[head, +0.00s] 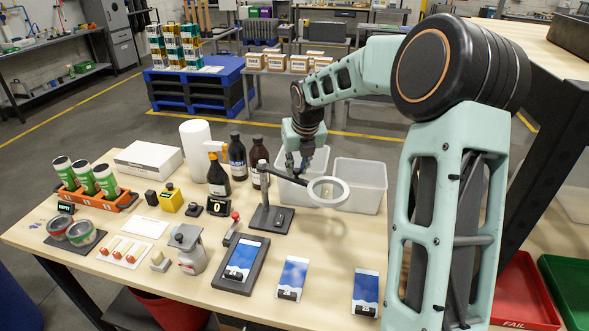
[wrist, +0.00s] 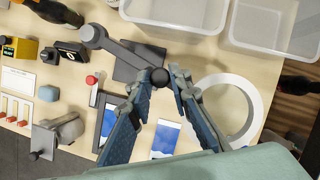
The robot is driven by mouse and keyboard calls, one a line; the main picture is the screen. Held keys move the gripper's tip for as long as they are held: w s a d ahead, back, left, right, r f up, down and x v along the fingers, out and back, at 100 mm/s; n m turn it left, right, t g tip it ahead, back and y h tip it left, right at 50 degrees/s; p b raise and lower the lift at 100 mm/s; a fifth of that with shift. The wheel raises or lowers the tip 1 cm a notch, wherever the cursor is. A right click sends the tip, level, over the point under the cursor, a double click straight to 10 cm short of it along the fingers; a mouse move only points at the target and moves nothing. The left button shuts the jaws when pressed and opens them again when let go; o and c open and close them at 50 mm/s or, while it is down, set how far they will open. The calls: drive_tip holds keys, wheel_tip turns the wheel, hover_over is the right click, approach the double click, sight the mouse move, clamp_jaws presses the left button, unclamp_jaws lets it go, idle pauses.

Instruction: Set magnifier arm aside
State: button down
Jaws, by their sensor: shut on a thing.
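The magnifier stands on the bench right of centre, with a dark flat base and post, a dark arm (head: 281,173) and a white ring lens (head: 328,191) at the arm's right end. In the wrist view the arm (wrist: 125,50) runs from a joint at upper left to a round dark knob between my fingertips, and the ring (wrist: 250,95) lies right of my fingers. My gripper (head: 296,166) is shut on the magnifier arm at this knob; it also shows in the wrist view (wrist: 160,79). The fingers partly hide what lies beneath.
Two clear bins (head: 359,186) stand just behind the ring. Dark bottles (head: 237,160) stand left of the post. A framed blue card (head: 241,262) and loose cards (head: 293,277) lie in front. A lever with a red knob (head: 235,216) stands close to the base.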

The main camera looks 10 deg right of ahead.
drive_tip(key=shift+w+d+n+y, duration=0.4)
drive_tip(key=shift+w+d+n, duration=0.4)
drive_tip(key=shift+n, duration=0.2)
drive_tip(key=shift+w, duration=0.1)
drive_tip(key=c, duration=1.8)
unclamp_jaws()
drive_tip(key=v, duration=0.3)
drive_tip(key=shift+s+d, duration=0.15)
drive_tip(key=shift+s, duration=0.2)
drive_tip(key=s+d, duration=0.2)
drive_tip(key=s, duration=0.9)
drive_tip(key=shift+d, duration=0.1)
